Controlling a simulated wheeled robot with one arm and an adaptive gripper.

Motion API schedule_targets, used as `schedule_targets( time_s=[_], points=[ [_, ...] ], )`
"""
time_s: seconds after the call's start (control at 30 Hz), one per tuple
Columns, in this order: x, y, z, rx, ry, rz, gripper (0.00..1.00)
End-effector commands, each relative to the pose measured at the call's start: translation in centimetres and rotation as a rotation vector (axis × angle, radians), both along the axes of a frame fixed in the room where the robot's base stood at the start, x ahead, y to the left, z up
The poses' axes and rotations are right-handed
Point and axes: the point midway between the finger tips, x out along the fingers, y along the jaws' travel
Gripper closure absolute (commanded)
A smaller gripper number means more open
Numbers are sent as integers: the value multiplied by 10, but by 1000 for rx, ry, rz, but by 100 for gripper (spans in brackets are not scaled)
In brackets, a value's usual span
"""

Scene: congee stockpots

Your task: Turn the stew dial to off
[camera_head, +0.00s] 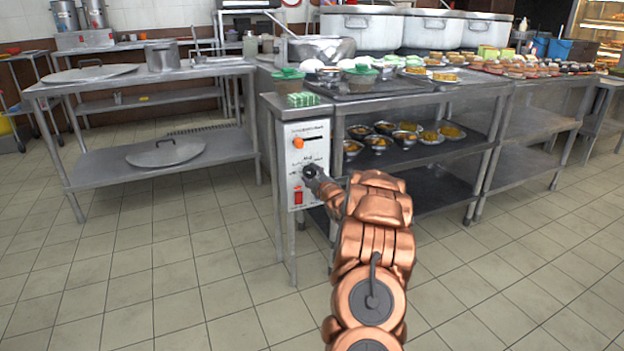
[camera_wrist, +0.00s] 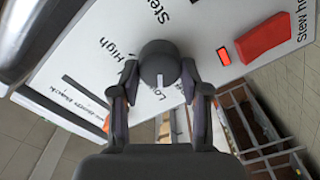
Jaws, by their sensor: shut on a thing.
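The stew dial (camera_wrist: 158,62) is a round dark grey knob on a white control panel (camera_head: 309,150). In the wrist view a white mark on the knob points toward the bottom of the picture, close to the partly hidden word "Low". The word "High" shows left of the knob and "Stew" above it. My gripper (camera_wrist: 159,82) is shut on the stew dial, one finger on each side. In the head view my gripper (camera_head: 316,178) reaches the panel from the lower right and partly covers the dial (camera_head: 309,170). I cannot see an "off" label.
A red rocker switch (camera_head: 298,196) sits below the dial, and it shows at the right in the wrist view (camera_wrist: 263,38). An orange knob (camera_head: 298,143) is above the dial. The counter's shelf (camera_head: 450,150) holds several bowls. Tiled floor (camera_head: 170,290) is clear at left.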

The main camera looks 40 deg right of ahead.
Motion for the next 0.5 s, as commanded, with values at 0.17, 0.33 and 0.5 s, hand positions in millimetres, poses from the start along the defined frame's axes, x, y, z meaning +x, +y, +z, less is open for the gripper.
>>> schedule_targets(
  time_s=[0.17,0.33,0.5],
  points=[
    [0,0,-4,-160,53,1,89],
    [0,1,-6,-300,103,1,89],
    [0,1,-6,-415,143,0,89]
  ],
)
